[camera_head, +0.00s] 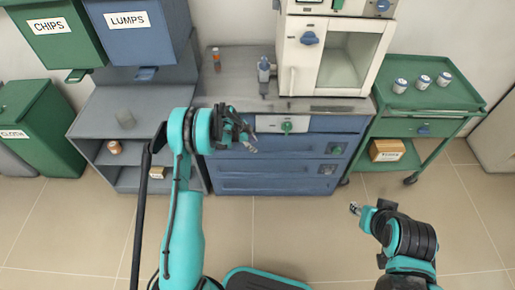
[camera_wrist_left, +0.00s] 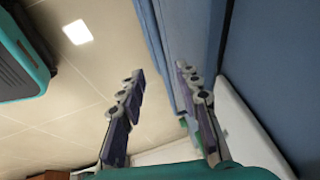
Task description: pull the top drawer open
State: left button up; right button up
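The blue drawer cabinet (camera_head: 268,184) stands under the grey worktop. Its top drawer (camera_head: 295,146) looks shut, just below a strip with a green knob (camera_head: 287,126). My left gripper (camera_head: 249,140) is in front of the upper left part of the cabinet and hides the left end of that drawer. In the left wrist view its two fingers (camera_wrist_left: 160,92) are spread apart, with the blue cabinet front (camera_wrist_left: 200,30) close by. I cannot tell whether a finger touches it. My right gripper (camera_head: 355,208) is low at the right, away from the cabinet; its opening is too small to judge.
A white furnace (camera_head: 287,70) with an open chamber stands on the worktop (camera_head: 235,75). A green cart (camera_head: 405,128) with several small jars is at the right. A grey shelf unit (camera_head: 95,125) and green bin (camera_head: 45,130) are at the left. The floor (camera_head: 290,225) in front is clear.

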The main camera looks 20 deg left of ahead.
aim_at(261, 152)
pick_arm(q)
jog(key=b+x, duration=0.2)
jog(key=x, duration=0.5)
jog(key=shift+w+f+b, duration=0.1)
jog(key=shift+f+b, duration=0.05)
jog(key=shift+b, duration=0.25)
grip_shut()
